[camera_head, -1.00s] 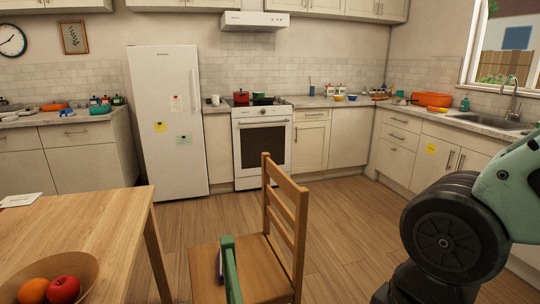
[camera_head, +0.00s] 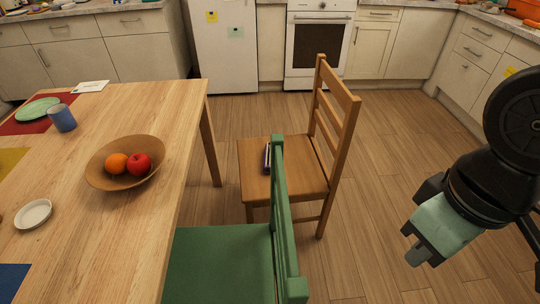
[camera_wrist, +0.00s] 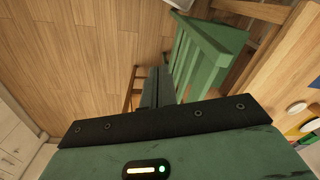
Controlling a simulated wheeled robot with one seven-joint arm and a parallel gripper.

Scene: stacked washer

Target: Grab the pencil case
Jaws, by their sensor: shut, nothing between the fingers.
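A small dark purple item, seemingly the pencil case (camera_head: 267,158), lies on the seat of the wooden chair (camera_head: 310,167). The back of the green chair in front hides part of it. My gripper (camera_head: 417,256) is over the floor to the right of both chairs, well apart from the item. In the wrist view my gripper (camera_wrist: 157,87) points down with its fingers together and empty. The wooden chair shows only in part behind the fingers, and I cannot make out the pencil case there.
The green chair (camera_head: 225,262) stands in front of the wooden chair. The wooden table (camera_head: 125,235) on the left holds a fruit bowl (camera_head: 104,180), a blue cup (camera_head: 62,118) and a small white dish (camera_head: 33,214). Floor (camera_head: 385,190) is clear right of the chairs.

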